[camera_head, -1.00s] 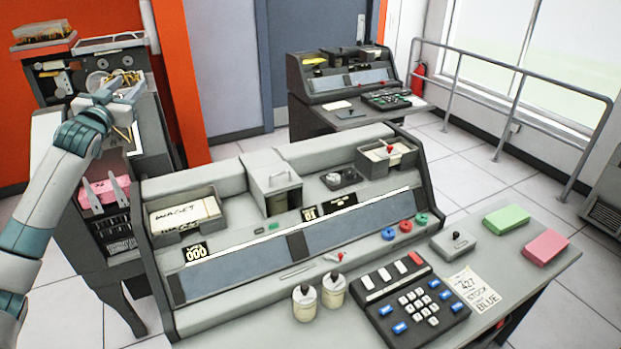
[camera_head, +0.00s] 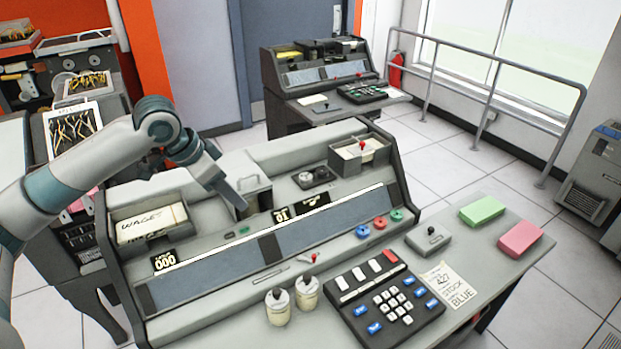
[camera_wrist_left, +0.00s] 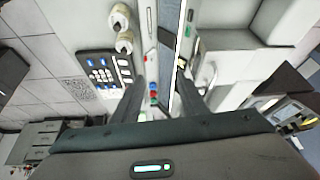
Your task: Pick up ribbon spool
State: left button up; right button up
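Blue (camera_head: 362,231), red (camera_head: 380,223) and green (camera_head: 397,215) rings lie in a row at the right of the console's sloped front. They look spool-like, but I cannot tell which thing is the ribbon spool. My right gripper is not in view.
The console (camera_head: 330,228) carries a card bin (camera_head: 152,228), a metal box (camera_head: 257,192) and a bin with a red knob (camera_head: 362,158). Two white pots (camera_head: 278,308), a keypad (camera_head: 385,306) and green (camera_head: 481,211) and pink (camera_head: 520,238) blocks occupy the desk.

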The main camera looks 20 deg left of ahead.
aim_at(303, 180)
jog(key=i, duration=1)
